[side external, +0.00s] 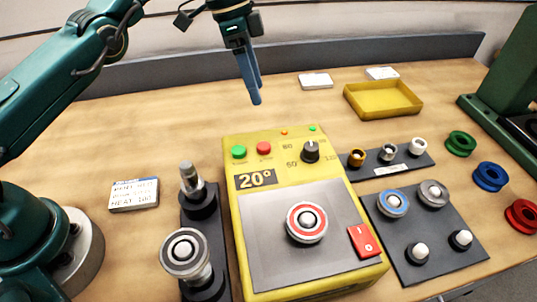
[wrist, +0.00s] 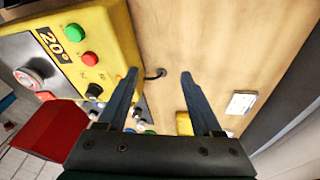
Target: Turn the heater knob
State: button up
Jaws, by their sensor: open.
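The heater is a yellow box (side external: 284,172) in the middle of the table, with a display reading 20°. Its black knob (side external: 310,152) sits on the upper right of the panel, among printed temperature marks. The knob also shows in the wrist view (wrist: 94,91), left of the fingers. My gripper (side external: 255,97) hangs above and behind the heater's back edge, apart from the knob.
A green button (side external: 239,152) and a red button (side external: 264,148) sit left of the knob. A red rocker switch (side external: 364,241) is at the front right. A yellow tray (side external: 384,100) stands behind right. Small fittings stand on dark plates beside the heater.

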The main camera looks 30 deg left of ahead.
jog(key=d+n+t+y, duration=0.1)
jog(key=d+n+y, duration=0.15)
jog(key=n, duration=0.45)
notch_tip(320, 180, up, 3)
jog(key=n+t, duration=0.2)
jog(key=t, duration=0.1)
send_over(311, 146)
jog(key=s, duration=0.2)
jog(key=shift+s+a+f, duration=0.15)
jog(key=shift+a, duration=0.15)
jog(key=shift+d+f, duration=0.15)
jog(key=shift+f, duration=0.15)
jog(key=shift+x, duration=2.3)
jog(key=shift+r, duration=0.1)
grip_shut()
